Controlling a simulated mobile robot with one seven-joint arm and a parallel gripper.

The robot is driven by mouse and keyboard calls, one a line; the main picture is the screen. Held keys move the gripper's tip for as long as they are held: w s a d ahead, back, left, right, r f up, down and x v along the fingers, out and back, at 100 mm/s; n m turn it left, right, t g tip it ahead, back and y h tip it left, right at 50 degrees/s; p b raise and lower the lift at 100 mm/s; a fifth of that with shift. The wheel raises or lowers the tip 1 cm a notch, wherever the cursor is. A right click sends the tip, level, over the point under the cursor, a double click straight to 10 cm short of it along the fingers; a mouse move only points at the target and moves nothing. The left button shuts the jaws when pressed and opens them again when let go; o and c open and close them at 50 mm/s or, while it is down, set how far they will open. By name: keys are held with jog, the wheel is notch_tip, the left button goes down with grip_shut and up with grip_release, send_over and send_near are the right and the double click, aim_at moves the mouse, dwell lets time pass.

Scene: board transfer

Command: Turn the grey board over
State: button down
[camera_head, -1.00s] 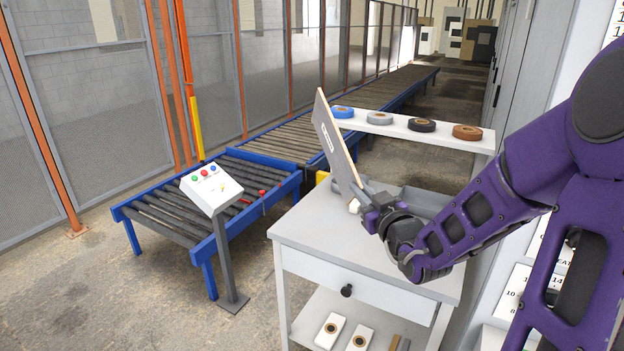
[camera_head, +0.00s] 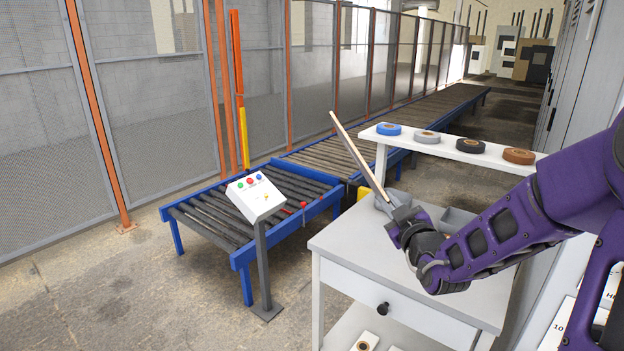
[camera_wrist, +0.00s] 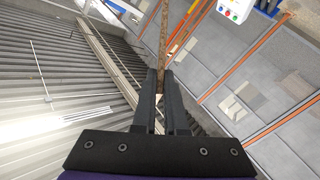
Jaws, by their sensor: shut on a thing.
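The board (camera_head: 360,154) shows nearly edge-on in the head view, a thin tilted slab with a light wooden edge. It stands up in the air above the white cabinet, its upper end leaning left. My gripper (camera_head: 397,211) is shut on its lower end. In the wrist view the board (camera_wrist: 164,40) is a thin brown strip running up from between the fingertips of my gripper (camera_wrist: 161,84). Its broad faces are hardly visible, so I cannot tell which face is which.
A white cabinet (camera_head: 350,243) with a drawer stands below my gripper. Behind it a white shelf (camera_head: 450,148) bears several tape rolls. A roller conveyor (camera_head: 265,200) and a button box (camera_head: 256,196) on a post stand left. Mesh fencing lines the far side.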

jog(key=n+b, duration=0.1)
jog(key=n, duration=0.5)
jog(key=shift+a+f+n+b, duration=0.1)
jog(key=shift+n+b, duration=0.2)
jog(key=shift+b, duration=0.1)
jog(key=n+b, duration=0.2)
jog(key=n, duration=0.3)
jog(key=shift+b, duration=0.3)
jog(key=shift+f+n+b, duration=0.15)
jog(key=shift+n+b, duration=0.8)
jog(key=shift+n, duration=0.25)
jog(key=n+b, duration=0.5)
jog(key=shift+n, duration=0.3)
jog(key=n, duration=0.2)
jog(key=shift+r+n, duration=0.3)
jog(key=shift+r, duration=0.05)
jog(key=shift+n, duration=0.6)
jog(key=n, duration=0.6)
jog(key=shift+n, duration=0.3)
jog(key=n, duration=1.8)
